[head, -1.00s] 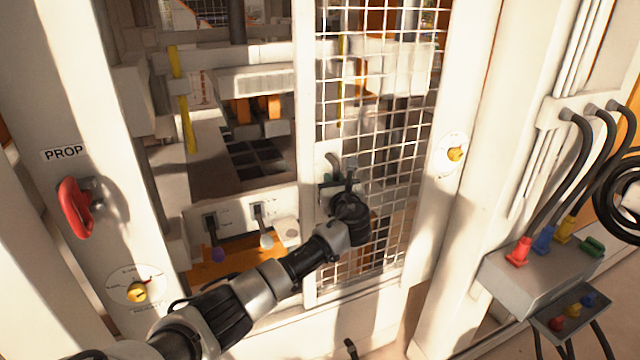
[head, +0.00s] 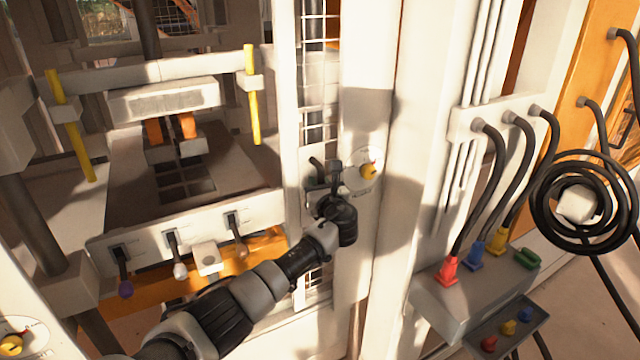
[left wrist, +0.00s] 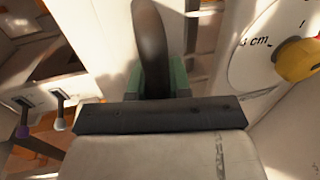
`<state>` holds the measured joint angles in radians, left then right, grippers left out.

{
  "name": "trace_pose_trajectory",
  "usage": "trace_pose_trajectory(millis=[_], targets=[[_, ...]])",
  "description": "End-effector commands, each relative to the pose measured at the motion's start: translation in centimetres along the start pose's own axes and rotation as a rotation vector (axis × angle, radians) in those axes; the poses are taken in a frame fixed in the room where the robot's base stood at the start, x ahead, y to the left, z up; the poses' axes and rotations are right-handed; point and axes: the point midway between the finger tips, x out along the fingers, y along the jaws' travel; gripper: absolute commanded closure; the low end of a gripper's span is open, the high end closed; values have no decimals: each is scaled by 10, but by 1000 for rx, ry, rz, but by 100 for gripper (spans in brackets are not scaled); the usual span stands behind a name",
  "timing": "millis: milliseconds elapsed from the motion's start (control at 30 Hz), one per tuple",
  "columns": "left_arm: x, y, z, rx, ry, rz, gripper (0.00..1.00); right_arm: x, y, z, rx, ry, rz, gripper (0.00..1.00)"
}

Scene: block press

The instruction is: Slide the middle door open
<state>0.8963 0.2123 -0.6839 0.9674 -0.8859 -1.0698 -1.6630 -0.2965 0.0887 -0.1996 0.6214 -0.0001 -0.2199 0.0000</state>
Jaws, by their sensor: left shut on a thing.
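The middle door (head: 289,110) is a white-framed panel with wire mesh. Only a narrow strip of its mesh shows, beside the white right post. To its left the opening is wide. My left gripper (head: 328,186) is at the door's dark handle (head: 315,163) and shut on it. In the left wrist view the black curved handle (left wrist: 150,42) stands between the gripper's green-padded fingers (left wrist: 152,82). My right gripper is not in view.
Through the opening I see the press with yellow rods (head: 251,95) and several small levers (head: 172,250). A yellow knob on a dial (head: 368,171) sits on the post right of the handle. Further right are a grey connector box (head: 450,300) and a coiled black hose (head: 540,190).

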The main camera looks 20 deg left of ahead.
Motion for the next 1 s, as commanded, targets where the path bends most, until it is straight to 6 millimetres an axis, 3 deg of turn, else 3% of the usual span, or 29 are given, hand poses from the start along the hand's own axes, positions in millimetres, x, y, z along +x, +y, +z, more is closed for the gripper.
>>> trace_pose_trajectory(millis=[333, 367, 533, 833, 1000], targets=[[0, 0, -1, 2, 1, 0, 100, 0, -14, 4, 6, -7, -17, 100], [0, 0, -1, 2, 1, 0, 80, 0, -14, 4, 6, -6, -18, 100], [0, 0, -1, 1, 1, 0, 56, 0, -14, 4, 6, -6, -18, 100], [-2, 0, -1, 1, 1, 0, 56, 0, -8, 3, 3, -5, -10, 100], [-18, 0, -3, 0, 1, -2, 56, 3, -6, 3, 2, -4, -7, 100]])
